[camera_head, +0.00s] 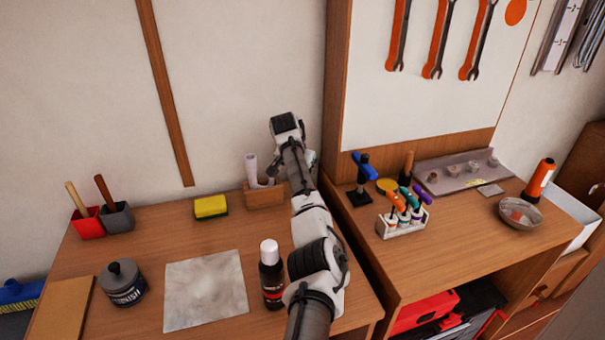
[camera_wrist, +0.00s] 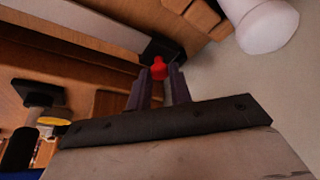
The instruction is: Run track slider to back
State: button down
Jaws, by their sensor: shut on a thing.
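A red knob (camera_wrist: 160,68), which looks like the track slider's handle, stands against a small black block (camera_wrist: 157,48) in the wrist view. My gripper (camera_wrist: 159,74) is shut on the red knob, with one dark finger on each side of it. Most of the track cannot be made out. In the head view my arm reaches to the back between the two benches, and it hides the fingers, the knob and the track.
A wooden box (camera_head: 262,196) holding a white tube (camera_head: 251,168) stands close left of my arm; the tube also shows in the wrist view (camera_wrist: 265,22). A dark bottle (camera_head: 271,280) stands beside my arm. A blue-handled tool (camera_head: 364,168) and screwdriver rack (camera_head: 401,228) are to the right.

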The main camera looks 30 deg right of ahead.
jog(key=shift+r, duration=0.1)
jog(key=c, duration=1.3)
grip_release()
jog(key=shift+o, duration=0.2)
jog(key=b+v, duration=0.4)
jog(key=v, duration=0.9)
jog(key=shift+s+r, duration=0.2)
jog(key=shift+r, duration=0.1)
jog(key=shift+a, duration=0.15)
